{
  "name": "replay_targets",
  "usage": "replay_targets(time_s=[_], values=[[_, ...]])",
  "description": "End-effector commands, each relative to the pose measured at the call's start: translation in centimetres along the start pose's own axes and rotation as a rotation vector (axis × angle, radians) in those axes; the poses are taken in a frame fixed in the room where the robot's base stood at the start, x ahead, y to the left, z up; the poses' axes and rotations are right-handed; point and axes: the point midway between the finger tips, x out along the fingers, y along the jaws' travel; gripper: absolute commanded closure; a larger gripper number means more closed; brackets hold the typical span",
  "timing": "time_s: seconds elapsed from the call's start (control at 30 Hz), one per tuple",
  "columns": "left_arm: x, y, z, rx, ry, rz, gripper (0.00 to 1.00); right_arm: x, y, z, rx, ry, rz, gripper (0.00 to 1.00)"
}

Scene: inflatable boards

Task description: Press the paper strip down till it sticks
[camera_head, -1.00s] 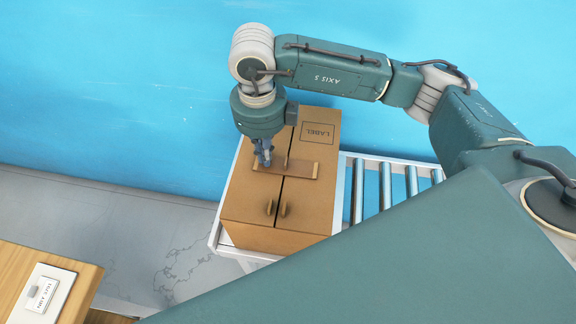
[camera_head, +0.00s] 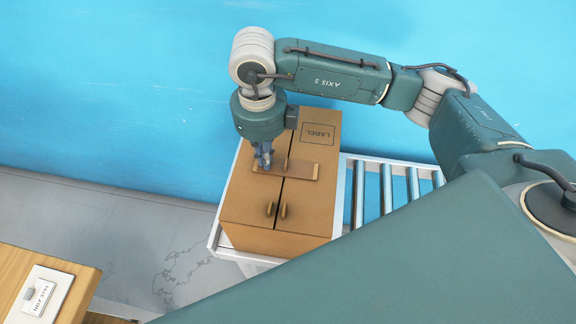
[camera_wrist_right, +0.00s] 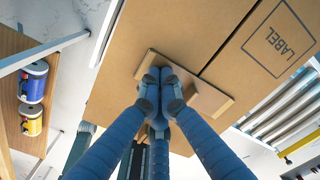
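A brown paper strip (camera_head: 300,168) lies across the centre seam of a closed cardboard box (camera_head: 248,205). My right gripper (camera_head: 264,164) is at the left part of the strip, pointing down. In the right wrist view the strip (camera_wrist_right: 208,97) shows on both sides of my right gripper (camera_wrist_right: 160,90). Its blue fingers are drawn together with their tips at the strip. They look shut with nothing between them; whether the tips press on the strip is hard to tell. My left gripper is not in view.
The box stands on a roller conveyor (camera_head: 388,188) against a blue wall. A printed label outline (camera_head: 318,133) is on the box top; small tabs (camera_head: 283,210) stand near its front edge. A wooden table (camera_head: 84,284) with a white card holder is at lower left. Blue and yellow rolls (camera_wrist_right: 33,82) sit on a shelf.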

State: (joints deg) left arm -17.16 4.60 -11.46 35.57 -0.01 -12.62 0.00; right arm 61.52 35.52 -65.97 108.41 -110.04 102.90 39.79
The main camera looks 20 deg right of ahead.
Motion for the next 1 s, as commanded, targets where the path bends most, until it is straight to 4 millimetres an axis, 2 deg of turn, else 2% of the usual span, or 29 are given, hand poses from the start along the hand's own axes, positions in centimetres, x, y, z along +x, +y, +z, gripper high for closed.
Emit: replay_targets(time_s=[0.7,1.0], values=[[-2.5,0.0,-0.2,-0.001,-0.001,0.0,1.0,-5.7,0.0,0.1,-0.001,-0.003,0.0,1.0],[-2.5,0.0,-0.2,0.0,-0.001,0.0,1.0,-5.9,0.0,0.0,-0.001,-0.002,0.0,1.0]])
